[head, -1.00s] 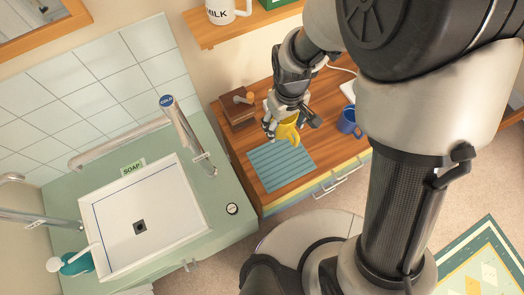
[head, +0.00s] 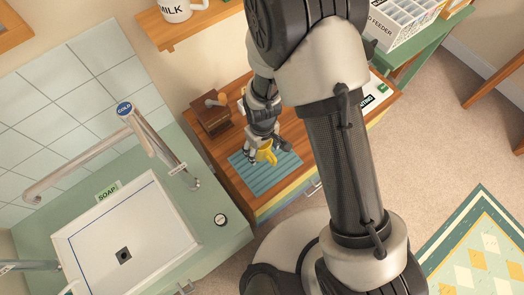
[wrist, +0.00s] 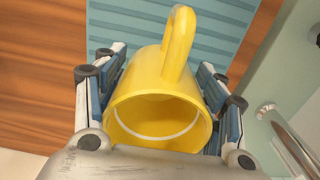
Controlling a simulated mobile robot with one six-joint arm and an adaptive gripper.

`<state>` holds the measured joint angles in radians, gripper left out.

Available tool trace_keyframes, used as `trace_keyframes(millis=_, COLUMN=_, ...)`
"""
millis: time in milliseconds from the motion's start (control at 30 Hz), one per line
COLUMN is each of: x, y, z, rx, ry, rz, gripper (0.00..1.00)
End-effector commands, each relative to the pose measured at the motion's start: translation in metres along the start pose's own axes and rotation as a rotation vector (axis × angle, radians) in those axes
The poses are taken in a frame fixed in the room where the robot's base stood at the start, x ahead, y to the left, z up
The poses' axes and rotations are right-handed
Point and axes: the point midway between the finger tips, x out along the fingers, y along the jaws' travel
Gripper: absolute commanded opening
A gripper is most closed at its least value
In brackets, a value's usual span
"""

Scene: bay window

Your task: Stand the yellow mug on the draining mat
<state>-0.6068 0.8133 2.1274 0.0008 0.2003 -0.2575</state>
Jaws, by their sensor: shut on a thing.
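The yellow mug (head: 266,155) is held in my gripper (head: 261,156) over the teal ribbed draining mat (head: 268,184) on the wooden counter. In the wrist view the mug (wrist: 155,85) sits between both fingers (wrist: 158,100), its open rim towards the camera and its handle pointing to the picture's top. The mat (wrist: 215,30) shows beyond the mug there. Whether the mug's base touches the mat is hidden, and I cannot tell its exact tilt.
A brown wooden box with a knob (head: 211,114) stands on the counter (head: 228,178) just behind the mat. A white sink (head: 125,240) with a tall tap (head: 150,135) lies to the left. A MILK mug (head: 176,10) stands on a shelf above. My arm hides part of the counter.

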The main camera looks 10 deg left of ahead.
Motion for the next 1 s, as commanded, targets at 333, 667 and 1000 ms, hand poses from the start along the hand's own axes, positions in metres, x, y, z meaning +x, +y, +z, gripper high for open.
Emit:
trace_keyframes(millis=333, x=0.025, y=0.0, z=0.0, rx=0.0, ry=0.001, rz=0.0, gripper=0.33)
trace_keyframes(millis=667, x=0.028, y=0.0, z=0.0, rx=0.0, ry=0.0, rz=0.0, gripper=0.73)
trace_keyframes(millis=1000, x=0.028, y=0.0, z=0.0, rx=0.0, ry=0.0, rz=0.0, gripper=0.85)
